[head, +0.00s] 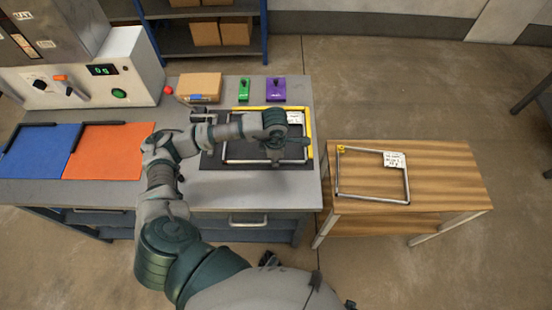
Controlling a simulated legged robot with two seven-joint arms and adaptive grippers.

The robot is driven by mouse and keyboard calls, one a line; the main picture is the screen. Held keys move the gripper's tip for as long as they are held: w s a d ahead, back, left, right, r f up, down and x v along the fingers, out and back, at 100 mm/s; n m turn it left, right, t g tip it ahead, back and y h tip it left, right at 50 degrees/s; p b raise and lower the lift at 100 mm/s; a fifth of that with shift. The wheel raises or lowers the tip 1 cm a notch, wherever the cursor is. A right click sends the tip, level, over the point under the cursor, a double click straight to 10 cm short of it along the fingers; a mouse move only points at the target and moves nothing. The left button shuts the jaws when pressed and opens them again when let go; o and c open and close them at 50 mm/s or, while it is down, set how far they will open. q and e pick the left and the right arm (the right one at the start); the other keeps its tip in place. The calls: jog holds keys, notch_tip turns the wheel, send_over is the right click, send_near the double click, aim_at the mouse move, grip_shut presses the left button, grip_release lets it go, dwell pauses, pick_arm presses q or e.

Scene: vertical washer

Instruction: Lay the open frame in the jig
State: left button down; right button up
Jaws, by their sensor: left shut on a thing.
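A silver rectangular frame (250,162) with a white label (294,117) is over the black jig (212,160) on the grey bench. The jig has yellow rails (309,130) along its far and right sides. My left gripper (284,148) is over the frame's right part and shut on the frame; the fingertips are partly hidden. I cannot tell whether the frame lies flat or is slightly raised. A second silver frame (375,198), with a white label and a yellow corner piece (341,149), lies on the wooden table. My right gripper is not in view.
Blue (40,150) and orange (105,150) panels lie on the bench's left. A machine with a green display (102,70) stands behind them. A cardboard box (199,85), green (243,92) and purple (276,90) clamps stand behind the jig. The wooden table (445,185) has free room on its right.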

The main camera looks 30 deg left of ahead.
pick_arm(q)
jog(key=shift+a, duration=0.35)
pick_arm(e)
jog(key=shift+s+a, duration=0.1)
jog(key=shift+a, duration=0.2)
pick_arm(q)
jog(key=shift+w+d, duration=0.2)
jog(key=shift+w, duration=0.05)
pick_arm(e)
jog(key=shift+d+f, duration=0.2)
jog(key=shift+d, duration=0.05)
pick_arm(q)
jog(key=c, duration=1.2)
grip_release()
jog(key=shift+a, duration=0.2)
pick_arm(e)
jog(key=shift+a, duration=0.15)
pick_arm(q)
jog(key=shift+r, duration=0.1)
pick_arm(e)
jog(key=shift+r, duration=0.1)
